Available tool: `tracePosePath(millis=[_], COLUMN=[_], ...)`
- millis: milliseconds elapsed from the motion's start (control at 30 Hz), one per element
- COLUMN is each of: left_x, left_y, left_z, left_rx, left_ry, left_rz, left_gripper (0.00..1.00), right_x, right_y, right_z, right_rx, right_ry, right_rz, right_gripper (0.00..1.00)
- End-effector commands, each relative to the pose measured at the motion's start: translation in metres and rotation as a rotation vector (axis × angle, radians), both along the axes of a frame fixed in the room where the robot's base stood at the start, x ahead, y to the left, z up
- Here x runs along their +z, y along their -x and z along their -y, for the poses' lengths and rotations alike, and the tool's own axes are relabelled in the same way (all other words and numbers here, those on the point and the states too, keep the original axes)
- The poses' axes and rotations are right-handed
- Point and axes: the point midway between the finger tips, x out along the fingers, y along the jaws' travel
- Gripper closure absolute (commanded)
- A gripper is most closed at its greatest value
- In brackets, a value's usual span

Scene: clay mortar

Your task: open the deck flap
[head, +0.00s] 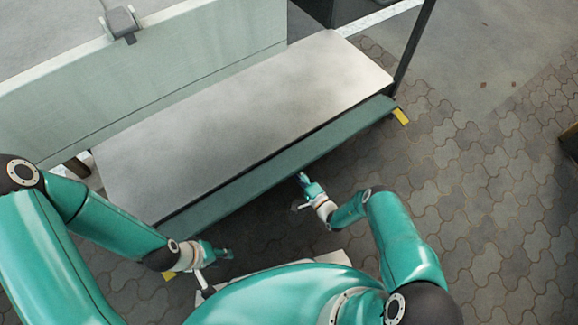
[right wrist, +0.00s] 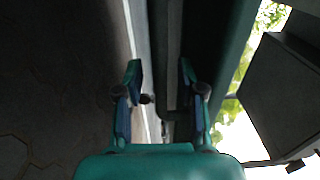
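A broad grey metal plate (head: 240,110) lies flat, with a long green edge beam (head: 280,158) along its near side. I cannot tell for sure which panel is the deck flap. My right gripper (head: 303,180) is just below this beam in the head view. The right wrist view shows the same gripper (right wrist: 160,75) with its fingers apart. A dark strip with a small bent, rod-like part (right wrist: 165,112) shows between the fingers; contact is unclear. My left gripper (head: 223,254) is low at the left, apart from the beam, its fingers too small to read.
A pale green wall (head: 150,80) with a grey latch-like fitting (head: 121,22) stands behind the plate. A dark post (head: 413,48) rises at the plate's right end, near a yellow block (head: 401,116). Open paving (head: 480,200) lies to the right.

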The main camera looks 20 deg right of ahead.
Motion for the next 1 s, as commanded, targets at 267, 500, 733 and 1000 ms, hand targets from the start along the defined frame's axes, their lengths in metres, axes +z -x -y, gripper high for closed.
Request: tracePosePath(millis=[267, 500, 733, 1000], left_x=[-0.001, -0.001, -0.001, 0.000], left_y=[0.000, 0.000, 0.000, 0.000], left_z=[0.000, 0.000, 0.000, 0.000], left_rx=[0.000, 0.000, 0.000, 0.000], left_ry=[0.000, 0.000, 0.000, 0.000], left_rz=[-0.001, -0.001, 0.000, 0.000], left_gripper=[0.60, 0.60, 0.60, 0.60], right_x=[0.000, 0.000, -0.001, -0.001], right_y=[-0.004, -0.005, -0.005, -0.006], right_z=[-0.008, -0.012, -0.013, -0.012], right_rx=[0.010, 0.019, 0.020, 0.019], right_ry=[0.000, 0.000, -0.001, 0.000], right_rz=[0.000, -0.001, -0.003, -0.005], right_gripper=[0.61, 0.83, 1.00, 1.00])
